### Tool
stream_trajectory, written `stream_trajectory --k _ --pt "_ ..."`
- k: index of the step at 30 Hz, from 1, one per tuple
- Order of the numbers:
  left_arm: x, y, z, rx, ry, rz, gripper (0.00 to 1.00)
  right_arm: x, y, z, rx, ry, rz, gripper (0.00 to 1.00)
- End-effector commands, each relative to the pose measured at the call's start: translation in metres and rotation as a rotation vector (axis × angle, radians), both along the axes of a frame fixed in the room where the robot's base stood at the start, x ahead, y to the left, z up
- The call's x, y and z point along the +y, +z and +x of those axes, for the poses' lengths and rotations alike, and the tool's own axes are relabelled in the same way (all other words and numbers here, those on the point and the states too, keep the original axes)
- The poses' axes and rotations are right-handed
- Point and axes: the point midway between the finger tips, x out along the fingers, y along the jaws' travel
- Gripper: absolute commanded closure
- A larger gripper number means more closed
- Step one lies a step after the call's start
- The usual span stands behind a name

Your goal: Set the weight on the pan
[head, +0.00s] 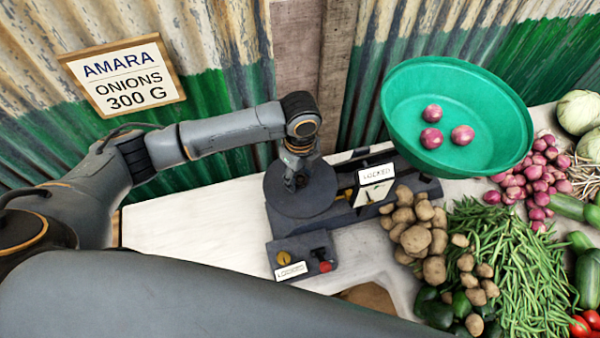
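A balance scale (345,209) stands on the pale counter. On its left is a flat, round, dark pan (318,200). On its right is a green basin (495,110) holding three red onions (432,138). No weight can be made out clearly. My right gripper is out of view.
A dark block (300,252) with a yellow piece, a red piece and a label sits in front of the pan. Potatoes (418,236), green beans (505,255) and onions (535,175) crowd the right. The counter's left (190,218) is clear. A wall sign reads AMARA ONIONS 300 G (125,75).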

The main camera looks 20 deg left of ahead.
Motion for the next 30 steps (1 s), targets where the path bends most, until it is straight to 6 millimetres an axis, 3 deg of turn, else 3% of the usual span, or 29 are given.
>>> stream_trajectory --k 11,14,24,30 --pt "0.0 0.006 0.001 -0.002 0.0 -0.002 0.47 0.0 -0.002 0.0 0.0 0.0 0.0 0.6" --pt "0.0 0.018 0.001 -0.004 -0.001 -0.002 0.47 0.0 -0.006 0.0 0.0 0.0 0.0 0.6" --pt "-0.001 0.09 0.002 -0.005 0.0 -0.003 0.47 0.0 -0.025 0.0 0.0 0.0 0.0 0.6" --pt "-0.001 0.116 0.001 -0.002 0.0 -0.001 0.47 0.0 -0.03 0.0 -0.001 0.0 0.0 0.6"
